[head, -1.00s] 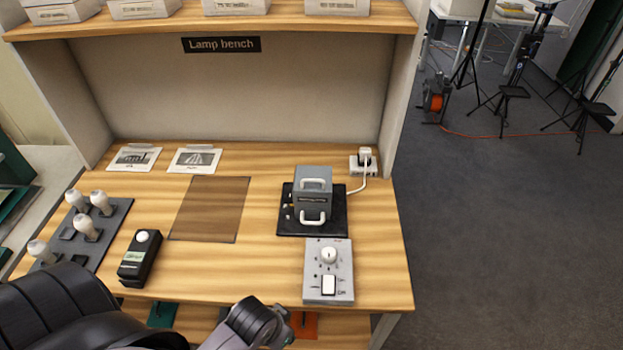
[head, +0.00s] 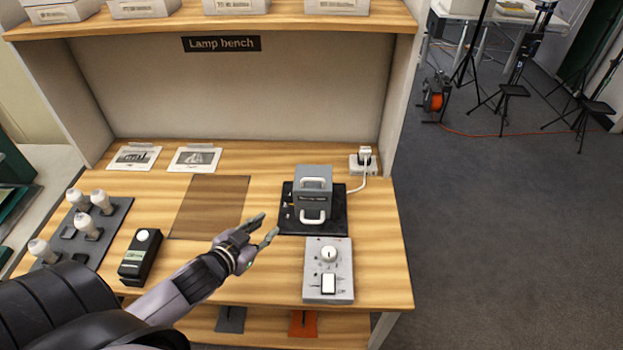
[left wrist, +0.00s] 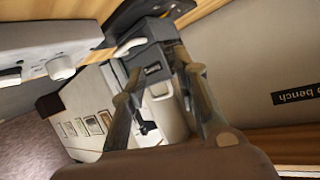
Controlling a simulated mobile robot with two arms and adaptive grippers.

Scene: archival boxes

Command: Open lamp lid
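The lamp box (head: 312,203) is a grey block with one white handle on its top and another on its front. It stands closed on a black mat (head: 338,222) at the right of the bench. My left gripper (head: 270,226) is open and empty, to the left of the box's front and apart from it. In the left wrist view the lamp box (left wrist: 149,62) shows ahead, beyond the spread fingers (left wrist: 165,95). My right gripper is in neither view.
A grey control panel (head: 329,285) with a knob and switch lies in front of the box. A socket (head: 363,160) with a cable is behind it at the right. A black device (head: 140,258) and a bulb tray (head: 115,222) stand at the left. A brown mat (head: 208,207) is bare.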

